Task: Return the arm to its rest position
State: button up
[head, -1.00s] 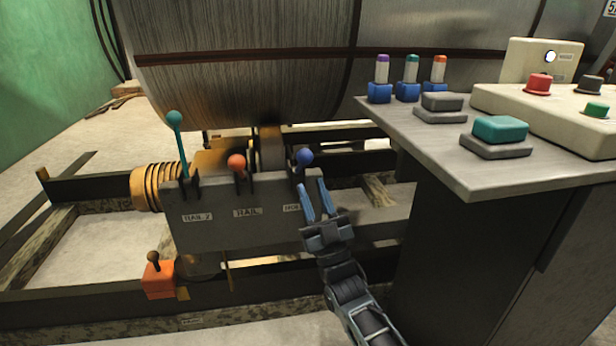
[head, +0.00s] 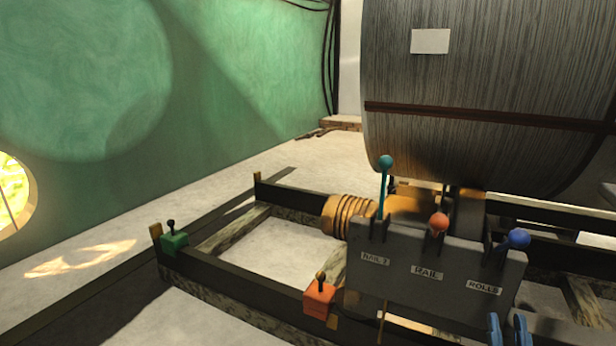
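My gripper (head: 507,331) shows only by its two blue fingertips at the bottom right edge of the head view. The fingertips stand apart with a gap between them, and nothing shows in the gap. They are in front of the lower right part of the grey lever panel (head: 420,275), below the blue-knobbed lever (head: 518,238) labelled ROLLS. Whether they touch the panel I cannot tell. The rest of my arm is out of the frame.
A red-knobbed lever (head: 438,222) and a tall teal-knobbed lever (head: 386,163) stand on the same panel. An orange box (head: 319,299) and a green box (head: 174,242) with small levers sit on the dark rail frame. A large metal drum (head: 480,100) looms behind. Floor at left is open.

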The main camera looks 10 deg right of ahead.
jog(key=s+a+f+g+y, duration=0.25)
jog(key=s+a, duration=0.25)
jog(key=s, duration=0.4)
jog(key=s+a+f+g+y, duration=0.1)
jog(key=s+a+f+g, duration=0.15)
jog(key=s+a, duration=0.4)
jog(key=s+a+r+n+g+y, duration=0.1)
jog(key=s+r+g+y, duration=0.15)
jog(key=s, duration=0.65)
jog(key=s+a+r+g+y, duration=0.1)
jog(key=s+a+r+g, duration=0.15)
jog(key=s, duration=0.75)
notch_tip(320, 180, up, 25)
jog(key=p, duration=2.5)
jog(key=shift+w+d+g+p, duration=0.2)
jog(key=shift+d+g+p, duration=0.1)
jog(key=shift+p, duration=0.05)
